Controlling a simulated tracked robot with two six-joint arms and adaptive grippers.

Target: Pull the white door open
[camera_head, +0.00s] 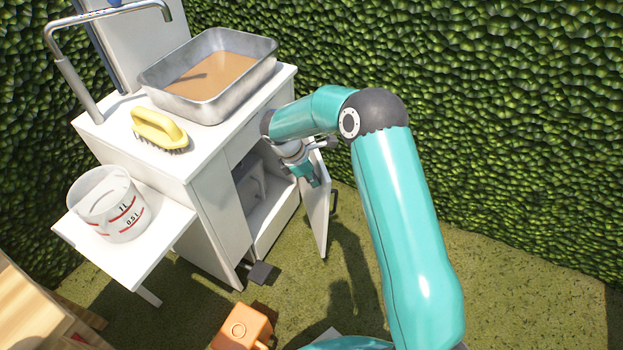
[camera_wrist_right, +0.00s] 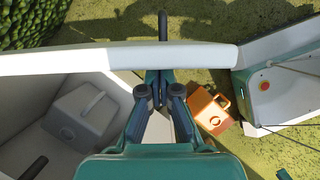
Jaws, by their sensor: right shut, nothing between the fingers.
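The white door (camera_head: 316,218) hangs on the right end of the white cabinet (camera_head: 205,215) and stands open, swung away from the front, so the compartment shows. Its dark handle (camera_head: 333,203) is on its outer face. In the right wrist view, the top edge of the door (camera_wrist_right: 90,58) crosses the picture, with the handle (camera_wrist_right: 163,25) beyond it. My right gripper (camera_head: 312,182) is at the door's inner side, near its upper edge. In the wrist view its fingers (camera_wrist_right: 157,92) are together and empty; whether they touch the door is unclear. My left gripper is out of view.
A metal basin (camera_head: 215,105) and a yellow brush (camera_head: 158,130) are on the cabinet top. A measuring jug (camera_head: 108,205) stands on the side shelf. A grey box (camera_wrist_right: 78,118) is inside the cabinet. An orange box (camera_head: 240,328) stands on the grass. Hedges enclose the back.

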